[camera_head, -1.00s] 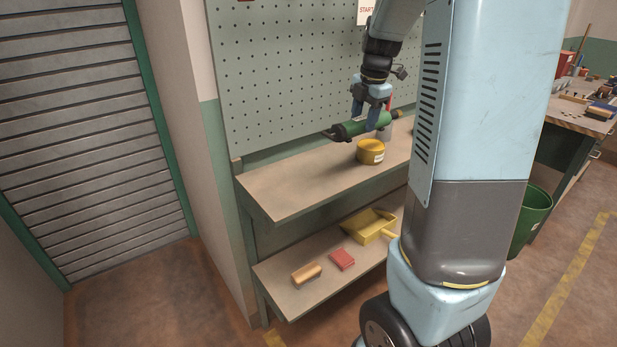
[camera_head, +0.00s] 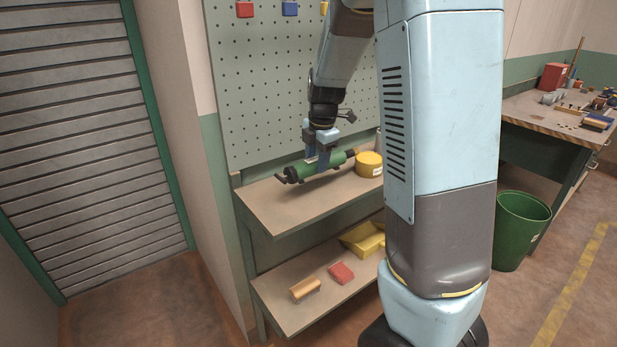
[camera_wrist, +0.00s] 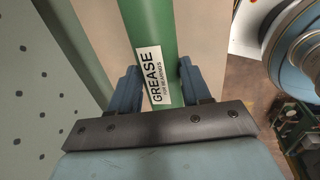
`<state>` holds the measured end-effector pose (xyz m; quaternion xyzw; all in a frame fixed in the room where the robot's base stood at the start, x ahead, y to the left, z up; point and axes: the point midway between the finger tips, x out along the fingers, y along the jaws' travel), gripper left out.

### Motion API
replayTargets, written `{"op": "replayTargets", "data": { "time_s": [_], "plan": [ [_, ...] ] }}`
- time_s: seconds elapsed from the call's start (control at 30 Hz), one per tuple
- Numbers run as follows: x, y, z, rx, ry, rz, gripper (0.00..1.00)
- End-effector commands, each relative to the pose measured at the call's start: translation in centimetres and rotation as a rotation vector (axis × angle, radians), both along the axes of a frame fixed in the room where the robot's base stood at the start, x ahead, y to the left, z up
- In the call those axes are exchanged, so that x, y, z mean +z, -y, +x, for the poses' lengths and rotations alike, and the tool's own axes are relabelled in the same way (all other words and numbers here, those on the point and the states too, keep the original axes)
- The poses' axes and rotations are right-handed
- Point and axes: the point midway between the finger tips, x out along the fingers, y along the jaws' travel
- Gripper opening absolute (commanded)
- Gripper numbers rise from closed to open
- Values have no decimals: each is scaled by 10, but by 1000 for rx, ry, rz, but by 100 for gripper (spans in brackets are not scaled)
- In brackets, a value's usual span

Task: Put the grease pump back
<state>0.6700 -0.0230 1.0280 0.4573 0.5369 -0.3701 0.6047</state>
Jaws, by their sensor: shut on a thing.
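The grease pump (camera_head: 302,170) is a green cylinder with dark ends, lying roughly level along the upper shelf (camera_head: 290,205). My gripper (camera_head: 322,165) comes down on it from above and is shut on its body. In the wrist view the fingers (camera_wrist: 157,85) stand on either side of the green pump (camera_wrist: 148,30), whose white label reads "GREASE". The pump is just above or on the shelf's left part; I cannot tell whether it touches the board. A yellow tin (camera_head: 368,165) stands right of it.
A pegboard (camera_head: 265,100) rises behind the shelf. The lower shelf holds a brush (camera_head: 305,290), a red block (camera_head: 341,273) and a yellow dustpan (camera_head: 362,240). The upper shelf's front left is clear. A green bin (camera_head: 522,230) and a cluttered workbench (camera_head: 550,130) are at right.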

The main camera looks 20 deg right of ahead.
Motion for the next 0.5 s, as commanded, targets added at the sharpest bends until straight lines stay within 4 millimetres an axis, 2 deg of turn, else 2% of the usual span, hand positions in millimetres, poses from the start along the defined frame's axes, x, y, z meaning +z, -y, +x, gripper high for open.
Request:
{"op": "replayTargets", "data": {
  "time_s": [0.1, 0.37, 0.5],
  "plan": [
    [-11, -9, 2, 1, 1, -1, 0],
    [-21, -18, 4, 1, 2, 0, 0],
    [-38, -21, 4, -1, -1, 0, 0]
  ]
}}
